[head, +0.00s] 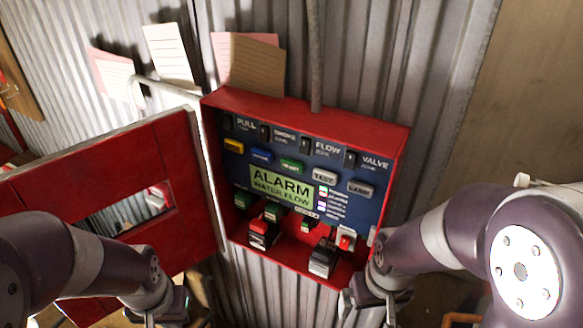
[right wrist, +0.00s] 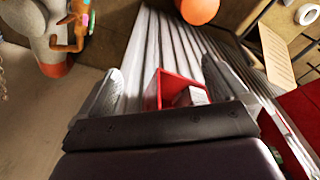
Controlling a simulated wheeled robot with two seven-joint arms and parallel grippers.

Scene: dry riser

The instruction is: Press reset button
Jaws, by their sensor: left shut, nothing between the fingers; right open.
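The red alarm panel (head: 305,112) is on a corrugated wall in the head view, its door (head: 110,180) swung open to the left. A green button (head: 291,165), whose small label seems to read RESET, sits in the button row above the lit ALARM WATER FLOW display (head: 281,189). My left gripper (head: 165,312) is shut and empty, low in front of the door, apart from the button. My right gripper (head: 366,303) is open, beside the panel's lower right corner. In the right wrist view, a red box corner (right wrist: 152,92) shows beyond its spread fingers (right wrist: 160,88).
Yellow (head: 233,146), blue (head: 262,156), TEST (head: 324,176) and LAMP (head: 360,187) buttons share the row. Small blocks with red and green tops (head: 262,233) stand in the panel's bottom. A conduit (head: 315,60) rises from its top. Notes (head: 168,55) hang above.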

